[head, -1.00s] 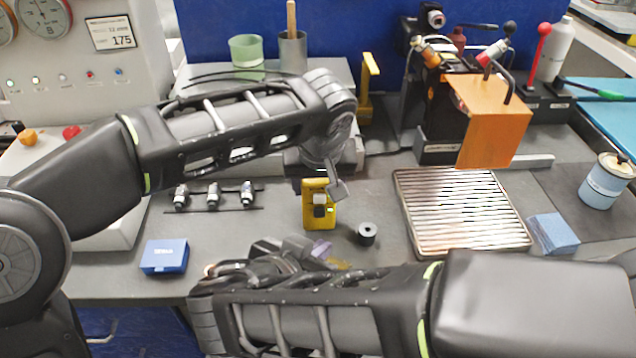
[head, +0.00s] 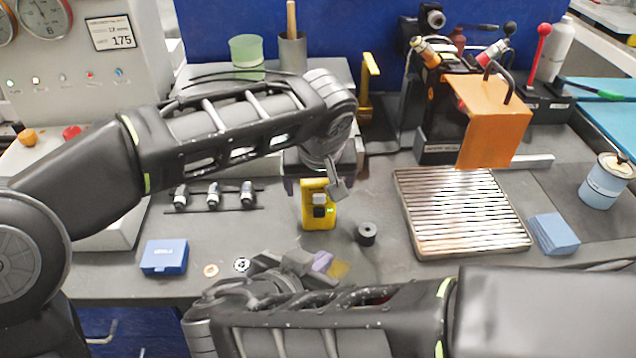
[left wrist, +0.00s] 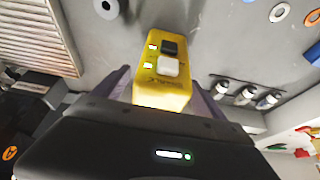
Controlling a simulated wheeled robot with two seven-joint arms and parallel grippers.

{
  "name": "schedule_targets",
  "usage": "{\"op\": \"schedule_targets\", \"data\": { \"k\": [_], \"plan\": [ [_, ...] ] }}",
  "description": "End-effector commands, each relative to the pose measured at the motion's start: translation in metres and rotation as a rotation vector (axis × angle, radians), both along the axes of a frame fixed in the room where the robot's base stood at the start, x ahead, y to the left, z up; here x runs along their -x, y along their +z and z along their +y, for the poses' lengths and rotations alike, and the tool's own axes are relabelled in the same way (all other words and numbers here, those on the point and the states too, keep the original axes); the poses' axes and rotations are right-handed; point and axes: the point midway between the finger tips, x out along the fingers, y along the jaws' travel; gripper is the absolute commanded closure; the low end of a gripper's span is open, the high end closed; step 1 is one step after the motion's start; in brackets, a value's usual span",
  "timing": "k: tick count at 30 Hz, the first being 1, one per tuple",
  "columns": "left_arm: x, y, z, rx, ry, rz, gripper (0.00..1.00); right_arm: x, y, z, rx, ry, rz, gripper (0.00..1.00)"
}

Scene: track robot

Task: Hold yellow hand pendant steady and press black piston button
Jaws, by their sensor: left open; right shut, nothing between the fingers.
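The yellow hand pendant (head: 318,222) stands on the grey bench in the middle of the head view. In the left wrist view the pendant (left wrist: 162,95) lies between the fingers of my left gripper (left wrist: 162,88), which are open and on either side of it; I cannot tell whether they touch it. My right gripper (head: 298,262) is shut and empty, low and nearer the front edge, apart from the pendant.
A black ring (head: 366,233) lies right of the pendant. A blue box (head: 164,256) and small washers (head: 211,270) lie front left. Several small fittings (head: 214,194) stand behind them.

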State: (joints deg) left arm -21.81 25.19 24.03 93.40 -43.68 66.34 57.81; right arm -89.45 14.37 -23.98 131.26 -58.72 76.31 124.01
Motion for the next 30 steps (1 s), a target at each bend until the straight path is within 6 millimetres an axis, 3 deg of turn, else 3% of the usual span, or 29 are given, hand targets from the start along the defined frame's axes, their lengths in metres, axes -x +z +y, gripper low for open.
{"op": "schedule_targets", "data": {
  "k": [8, 21, 30],
  "plan": [
    [0.003, 0.01, 0.0, 0.0, 0.0, -0.002, 0.18, 0.0, 0.0, 0.0, 0.0, 0.0, 0.0, 1.0],
    [0.036, 0.087, 0.0, 0.003, 0.0, -0.003, 0.18, 0.0, 0.0, 0.0, 0.0, 0.0, 0.0, 1.0],
    [0.046, 0.111, 0.0, 0.001, -0.001, -0.001, 0.18, 0.0, 0.0, 0.0, 0.0, 0.0, 0.0, 1.0]
  ]
}}
